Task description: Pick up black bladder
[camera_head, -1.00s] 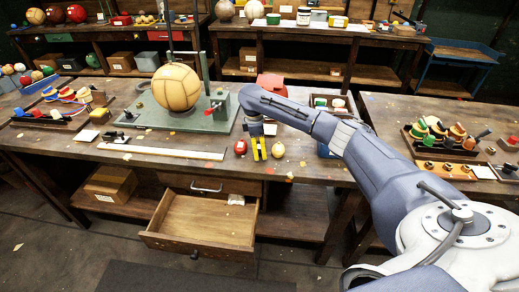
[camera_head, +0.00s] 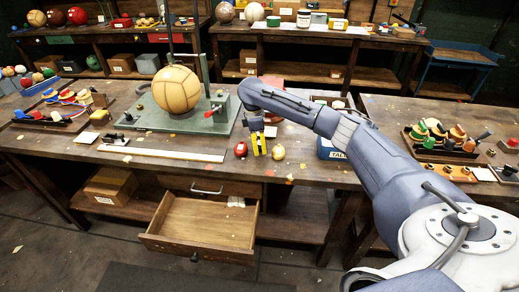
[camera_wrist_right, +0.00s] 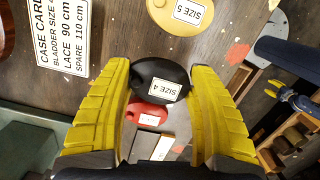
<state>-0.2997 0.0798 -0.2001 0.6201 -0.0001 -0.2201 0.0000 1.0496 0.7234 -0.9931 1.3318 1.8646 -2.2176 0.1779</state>
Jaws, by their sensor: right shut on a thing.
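The black bladder (camera_wrist_right: 150,70), labelled SIZE 4, sits between the yellow fingers of my right gripper (camera_wrist_right: 160,95) in the right wrist view. The gripper is shut on it. In the head view my right gripper (camera_head: 260,145) is over the front of the bench, and its fingers hide the bladder. My left gripper is not in view.
A red bladder (camera_head: 241,149) and a yellow bladder (camera_head: 279,152) lie on either side of the gripper. A case card (camera_wrist_right: 62,35) lies close by. The bench drawer (camera_head: 205,222) stands open below. A tan ball (camera_head: 177,88) rests on a green stand behind.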

